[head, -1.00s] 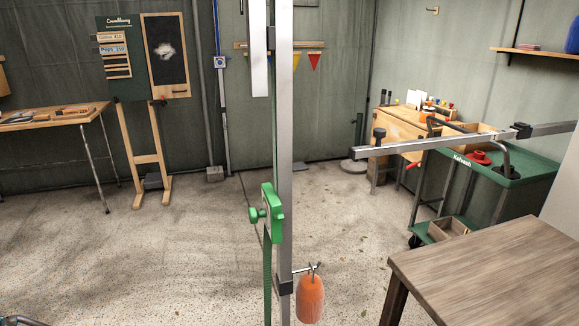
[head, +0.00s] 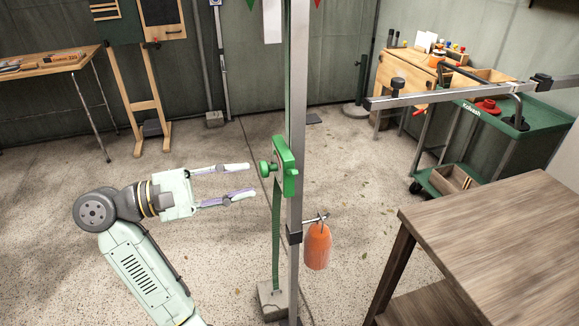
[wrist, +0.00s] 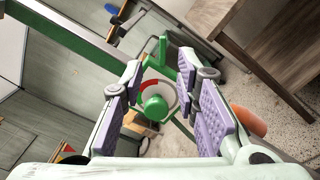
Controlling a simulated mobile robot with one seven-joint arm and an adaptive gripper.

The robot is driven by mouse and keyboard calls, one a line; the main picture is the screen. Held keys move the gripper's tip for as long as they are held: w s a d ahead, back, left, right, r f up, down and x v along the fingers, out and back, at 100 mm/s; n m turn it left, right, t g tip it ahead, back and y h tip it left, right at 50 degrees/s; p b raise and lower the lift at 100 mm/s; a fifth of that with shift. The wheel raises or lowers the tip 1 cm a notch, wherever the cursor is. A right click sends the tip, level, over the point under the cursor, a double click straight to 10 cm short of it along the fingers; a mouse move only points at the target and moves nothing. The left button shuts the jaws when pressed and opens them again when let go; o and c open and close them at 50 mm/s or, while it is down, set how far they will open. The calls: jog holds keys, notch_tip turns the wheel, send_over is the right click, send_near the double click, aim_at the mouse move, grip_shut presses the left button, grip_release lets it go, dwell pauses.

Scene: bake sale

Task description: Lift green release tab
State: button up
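The green release tab, a green block with a round green knob (head: 265,168) on its left side, sits on the upright metal post (head: 297,110) in the middle of the head view. My gripper (head: 244,180) is just left of the knob, fingers level, open and empty, pointing at it. In the wrist view the knob (wrist: 154,106) shows between and beyond the two purple-padded fingers, apart from both. A red and pale ring shows around the knob there. A green strap runs down from the block to a grey base weight.
An orange float-shaped weight (head: 317,246) hangs from a clamp on the post, below right of the block. A brown wooden table (head: 500,235) stands at front right. A green cart (head: 530,140) and a metal bar are behind it. The floor at left is open.

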aim_at(290, 173)
jog(key=p+x, duration=0.3)
jog(key=x, duration=0.6)
jog(key=shift+d+f, duration=0.1)
jog(key=shift+f, duration=0.05)
jog(key=shift+x, duration=0.8)
jog(key=shift+f, duration=0.15)
grip_shut()
